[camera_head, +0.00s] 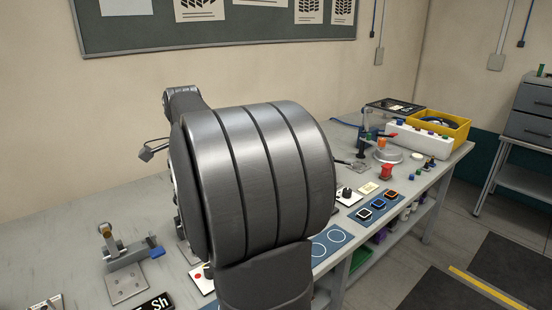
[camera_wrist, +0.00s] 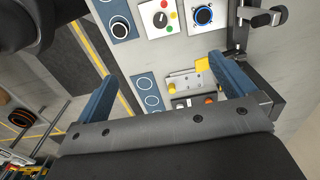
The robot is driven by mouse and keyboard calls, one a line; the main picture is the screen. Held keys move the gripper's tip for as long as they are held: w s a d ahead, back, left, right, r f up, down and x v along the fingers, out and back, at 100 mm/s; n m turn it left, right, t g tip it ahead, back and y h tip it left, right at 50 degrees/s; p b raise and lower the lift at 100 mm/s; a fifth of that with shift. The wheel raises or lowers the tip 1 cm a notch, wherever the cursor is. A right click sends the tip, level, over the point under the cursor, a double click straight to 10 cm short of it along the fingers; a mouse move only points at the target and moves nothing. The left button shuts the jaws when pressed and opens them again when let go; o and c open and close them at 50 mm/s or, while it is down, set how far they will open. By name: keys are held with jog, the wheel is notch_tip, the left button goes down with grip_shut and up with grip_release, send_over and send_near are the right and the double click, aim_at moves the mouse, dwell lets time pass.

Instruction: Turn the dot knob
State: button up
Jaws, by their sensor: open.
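My gripper is hidden behind my arm in the head view.
A blue panel with a round black part (camera_wrist: 119,28) and a blue ring piece (camera_wrist: 203,16) flank the knob plate. A metal plate with a yellow knob (camera_wrist: 173,87) lies between the fingers' lines. A metal clamp stand (camera_head: 124,262) stands at left. A yellow bin (camera_head: 440,122) stands far right.

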jog(key=c, duration=0.9)
notch_tip(320, 180, down, 25)
jog(key=n, duration=2.7)
jog(key=shift+d+f+n, duration=0.1)
jog(key=shift+n, duration=0.3)
jog(key=c, duration=1)
